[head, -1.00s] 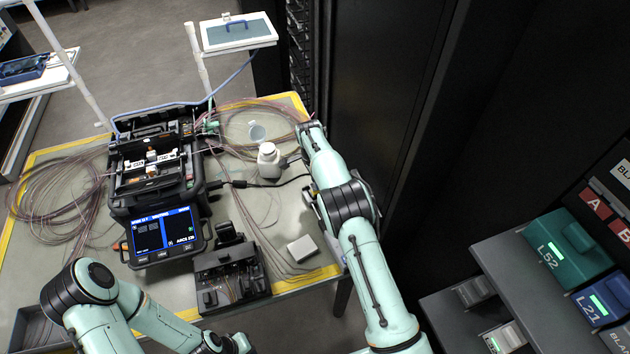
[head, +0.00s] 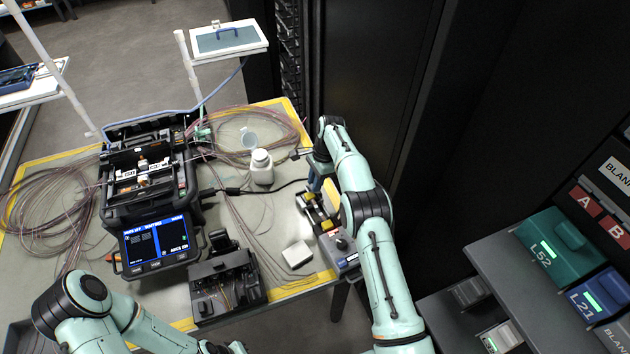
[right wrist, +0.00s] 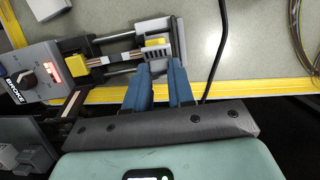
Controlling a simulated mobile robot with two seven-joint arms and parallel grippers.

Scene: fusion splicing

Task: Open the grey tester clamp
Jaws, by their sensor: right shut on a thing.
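The tester (head: 340,243) stands near the right edge of the table, a grey box with a dark knob and a small lit display (right wrist: 52,66) in the right wrist view. Dark rails with yellow blocks (right wrist: 158,41) run from it. The grey clamp (right wrist: 157,56), a small ribbed piece, is at the far end of the rails. My right gripper (head: 316,186) points down at this end; its blue fingers (right wrist: 158,76) are shut on the clamp, one on each side. The fingers partly hide it. Of my left arm only links show, at the bottom left; its gripper is out of frame.
A black fusion splicer (head: 150,205) with a lit screen stands at the left. A dark fixture box (head: 228,285), a small pale box (head: 298,254) and a white bottle (head: 261,168) stand nearby. Loose fibre coils cover the table. A black cabinet (head: 380,90) rises close behind my right arm.

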